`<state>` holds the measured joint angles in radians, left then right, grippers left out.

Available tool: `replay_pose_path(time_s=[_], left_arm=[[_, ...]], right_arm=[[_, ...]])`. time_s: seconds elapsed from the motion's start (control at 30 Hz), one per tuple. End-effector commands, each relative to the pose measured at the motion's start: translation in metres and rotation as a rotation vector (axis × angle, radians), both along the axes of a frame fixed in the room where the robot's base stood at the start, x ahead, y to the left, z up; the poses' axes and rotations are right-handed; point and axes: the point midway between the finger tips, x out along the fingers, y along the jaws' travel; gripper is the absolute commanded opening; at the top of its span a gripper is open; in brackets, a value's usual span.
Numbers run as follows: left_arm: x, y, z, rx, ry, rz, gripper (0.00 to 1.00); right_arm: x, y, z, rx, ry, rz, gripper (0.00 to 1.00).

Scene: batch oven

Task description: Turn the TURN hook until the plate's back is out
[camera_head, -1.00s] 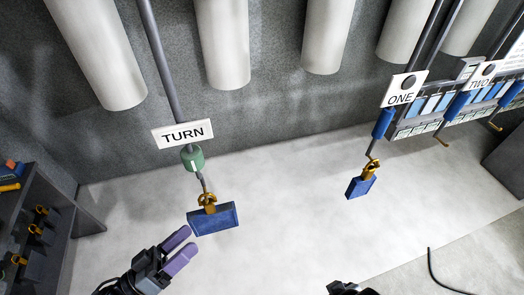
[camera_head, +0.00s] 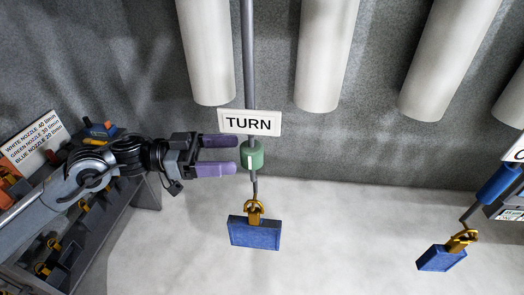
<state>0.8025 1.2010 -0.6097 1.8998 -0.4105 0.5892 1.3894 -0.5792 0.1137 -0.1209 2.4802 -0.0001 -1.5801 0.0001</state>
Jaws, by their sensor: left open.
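The TURN hook hangs on a grey rod under the white TURN sign (camera_head: 249,123). Its green collar (camera_head: 252,155) has a white mark on its front. A blue plate (camera_head: 254,234) hangs below it from a brass-coloured clip (camera_head: 254,211), with one broad face toward me. My left gripper (camera_head: 238,154) reaches in from the left, level with the collar. Its purple fingers are open and spread one above the other, with their tips just left of the collar. I cannot tell whether they touch it. My right gripper is not in view.
A second blue plate (camera_head: 441,258) hangs at the right from another hook with a blue collar (camera_head: 498,184). A dark rack (camera_head: 150,192) stands at the left beside a nozzle sign (camera_head: 30,140). White cylinders (camera_head: 328,55) hang above. The pale floor below is clear.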

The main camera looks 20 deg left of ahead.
Motion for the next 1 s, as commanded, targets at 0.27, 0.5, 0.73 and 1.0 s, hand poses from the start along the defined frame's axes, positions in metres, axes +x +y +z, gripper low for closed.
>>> replay_pose_path(time_s=[0.27,0.5,0.73,1.0], left_arm=[[0.017,-0.043,0.003,-0.002,-0.001,-0.002,0.75],[0.026,-0.066,0.001,-0.002,-0.001,-0.001,0.75],[0.028,-0.072,0.0,0.0,0.0,0.0,0.75],[0.028,-0.072,0.0,0.0,0.0,0.0,0.65]], right_arm=[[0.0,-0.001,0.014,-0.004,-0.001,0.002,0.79],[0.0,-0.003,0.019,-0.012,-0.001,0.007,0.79],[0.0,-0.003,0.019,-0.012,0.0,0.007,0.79],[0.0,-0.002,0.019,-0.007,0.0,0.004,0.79]])
